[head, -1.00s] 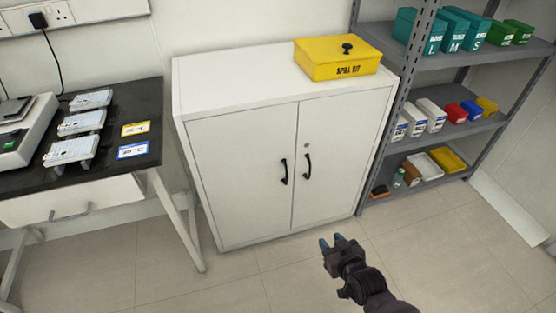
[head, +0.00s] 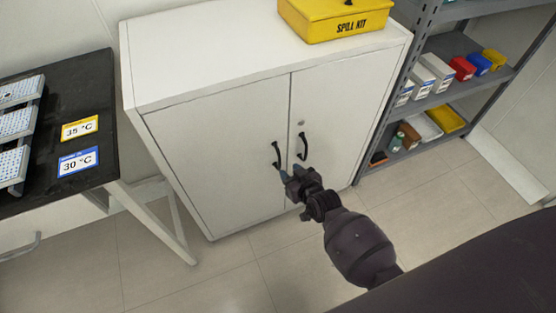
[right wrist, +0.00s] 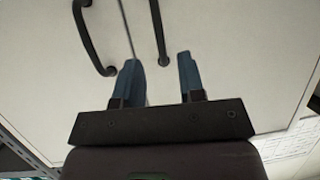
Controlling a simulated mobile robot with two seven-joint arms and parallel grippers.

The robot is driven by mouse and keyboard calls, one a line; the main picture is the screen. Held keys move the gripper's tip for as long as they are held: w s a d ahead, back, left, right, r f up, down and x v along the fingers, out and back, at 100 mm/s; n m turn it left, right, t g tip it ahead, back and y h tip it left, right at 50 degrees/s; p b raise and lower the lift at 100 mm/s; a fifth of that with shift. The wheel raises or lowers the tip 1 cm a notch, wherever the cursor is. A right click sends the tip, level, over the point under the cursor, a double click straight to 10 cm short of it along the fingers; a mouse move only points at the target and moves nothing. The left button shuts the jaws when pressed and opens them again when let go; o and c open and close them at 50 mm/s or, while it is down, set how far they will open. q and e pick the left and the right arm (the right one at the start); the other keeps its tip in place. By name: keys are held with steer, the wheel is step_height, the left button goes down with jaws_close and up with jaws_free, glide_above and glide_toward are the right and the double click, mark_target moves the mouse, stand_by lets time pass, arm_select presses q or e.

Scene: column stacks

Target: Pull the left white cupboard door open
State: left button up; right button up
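The white cupboard's left door (head: 220,150) is shut, flush with the right door (head: 345,115). Its black bow handle (head: 276,153) stands by the middle seam. The right door's black handle (head: 303,146) is just beside it. My right gripper (head: 288,174) is in front of the doors, at the lower end of the left handle. In the right wrist view its blue fingers (right wrist: 160,72) are apart. One end of the left door's handle (right wrist: 156,25) shows between the fingertips; I cannot tell if they touch it. The right door's handle (right wrist: 88,45) lies outside them. My left gripper is out of view.
A yellow spill kit box (head: 335,20) sits on the cupboard top. A grey shelf unit (head: 480,80) stands close on the right. A black-topped bench (head: 60,110) with its leg stands on the left. The floor (head: 230,285) before the cupboard is clear.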

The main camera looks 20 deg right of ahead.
mark_target(280, 163)
steer(key=x, duration=0.2)
steer(key=b+x, duration=0.1)
steer(key=x, duration=0.3)
steer(key=shift+s+f+b, duration=0.1)
steer(key=shift+f+b, duration=0.2)
steer(key=shift+b, duration=0.05)
steer(key=shift+w+a+f, duration=0.1)
steer(key=shift+w, duration=0.7)
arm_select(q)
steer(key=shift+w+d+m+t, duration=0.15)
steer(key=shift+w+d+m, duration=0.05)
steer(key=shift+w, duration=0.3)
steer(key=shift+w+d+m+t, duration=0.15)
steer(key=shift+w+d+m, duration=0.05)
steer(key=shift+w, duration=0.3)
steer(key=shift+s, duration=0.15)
arm_select(e)
jaws_close()
